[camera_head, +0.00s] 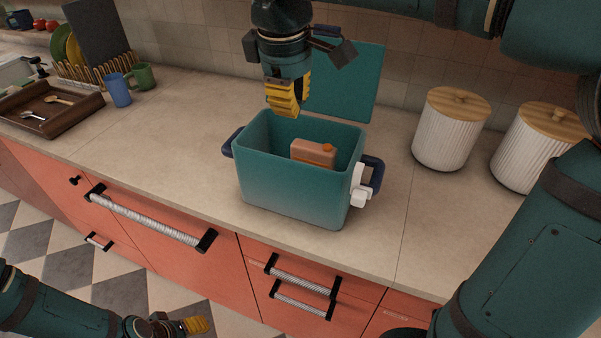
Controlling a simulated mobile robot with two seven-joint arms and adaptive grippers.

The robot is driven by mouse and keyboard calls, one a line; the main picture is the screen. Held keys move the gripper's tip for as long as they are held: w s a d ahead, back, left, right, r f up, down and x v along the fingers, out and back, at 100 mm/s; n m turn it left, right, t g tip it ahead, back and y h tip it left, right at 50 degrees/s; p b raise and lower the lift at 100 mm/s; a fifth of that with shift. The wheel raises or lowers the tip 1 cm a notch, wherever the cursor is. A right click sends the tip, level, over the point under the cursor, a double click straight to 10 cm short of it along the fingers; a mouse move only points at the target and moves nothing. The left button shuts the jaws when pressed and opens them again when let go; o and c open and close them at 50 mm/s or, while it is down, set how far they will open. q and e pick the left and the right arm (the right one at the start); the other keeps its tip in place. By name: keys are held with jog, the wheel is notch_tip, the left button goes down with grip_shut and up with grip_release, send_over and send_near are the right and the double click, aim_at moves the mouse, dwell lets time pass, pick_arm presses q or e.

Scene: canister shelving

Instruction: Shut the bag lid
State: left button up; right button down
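A teal bag (290,180), box-shaped with dark blue side handles, stands on the counter. Its flat teal lid (349,85) stands raised upright at the back. An orange-brown container (313,153) lies inside. A white clasp (359,190) is on the bag's right side. My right gripper (287,98), with yellow finger pads, hangs over the back left of the opening, in front of the lid's left part. Its fingers look close together, and I see nothing held. My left gripper (196,325) is low at the bottom left, in front of the drawers, away from the bag; its opening is unclear.
Two white ribbed canisters with wooden lids (450,128) (534,146) stand right of the bag. On the left are a blue mug (118,90), a green mug (144,76), a wooden tray (47,126) and a dish rack (95,71). The counter left of the bag is clear.

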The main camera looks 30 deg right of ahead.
jog(key=shift+s+a+f+b, duration=0.3)
jog(key=shift+f+b, duration=0.2)
jog(key=shift+f, duration=0.2)
jog(key=shift+s+a+f+b, duration=0.25)
jog(key=shift+f+b, duration=0.2)
jog(key=shift+f, duration=0.25)
jog(key=shift+s+a+f+b, duration=0.2)
jog(key=shift+a+f+b, duration=0.1)
jog(key=shift+f+b, duration=0.3)
jog(key=shift+f, duration=0.2)
notch_tip(320, 180, down, 7)
jog(key=b, duration=0.2)
jog(key=shift+s+a+b, duration=0.25)
jog(key=shift+b, duration=0.1)
